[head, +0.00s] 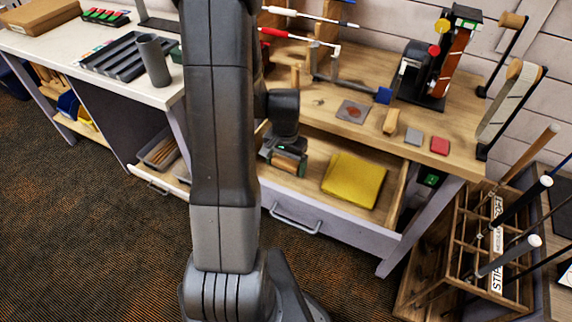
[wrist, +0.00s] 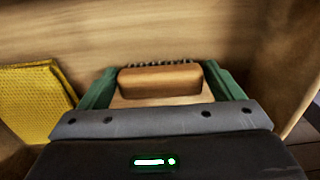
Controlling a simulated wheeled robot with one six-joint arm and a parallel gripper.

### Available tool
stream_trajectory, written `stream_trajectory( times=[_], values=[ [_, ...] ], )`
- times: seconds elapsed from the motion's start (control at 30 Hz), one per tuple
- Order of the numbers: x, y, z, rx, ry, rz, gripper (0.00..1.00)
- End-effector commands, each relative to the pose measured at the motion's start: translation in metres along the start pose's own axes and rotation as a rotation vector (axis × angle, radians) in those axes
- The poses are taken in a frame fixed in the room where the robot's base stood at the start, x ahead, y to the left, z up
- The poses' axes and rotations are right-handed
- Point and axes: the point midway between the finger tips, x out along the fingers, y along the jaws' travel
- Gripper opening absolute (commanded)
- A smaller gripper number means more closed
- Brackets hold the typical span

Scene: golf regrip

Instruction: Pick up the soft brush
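The soft brush (wrist: 160,79) is a small block with a rounded wooden back and a row of dark bristles along its far edge. It is in the open drawer (head: 320,213), and in the head view the brush (head: 288,167) shows just under my gripper. My gripper (head: 285,160) is low in the drawer, left of the yellow cloth. In the wrist view its green fingers (wrist: 160,84) stand wide apart, one at each end of the brush, with little or no gap visible. The underside of the brush is hidden.
A folded yellow cloth (head: 353,180) lies right of the brush in the drawer. The drawer walls are close around my gripper. The bench above (head: 330,103) holds a wooden block (head: 391,121), a grey block (head: 413,137) and a red block (head: 440,146). A club rack (head: 480,250) stands at right.

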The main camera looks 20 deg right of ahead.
Motion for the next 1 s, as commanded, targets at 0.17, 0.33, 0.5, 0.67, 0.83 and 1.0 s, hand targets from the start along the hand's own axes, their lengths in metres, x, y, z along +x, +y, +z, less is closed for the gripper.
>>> stream_trajectory(
  times=[0.17, 0.33, 0.5, 0.67, 0.83, 1.0],
  values=[
    [0.000, 0.000, 0.000, 0.000, 0.000, 0.000, 0.54],
    [0.000, 0.000, 0.000, 0.000, 0.000, 0.000, 0.50],
    [-0.006, 0.000, -0.001, 0.000, 0.003, -0.001, 0.50],
    [-0.029, -0.001, -0.001, 0.000, 0.006, -0.002, 0.50],
    [-0.060, -0.001, -0.001, 0.000, 0.006, -0.003, 0.50],
    [-0.086, 0.000, -0.001, 0.000, 0.005, -0.002, 0.50]
  ],
)
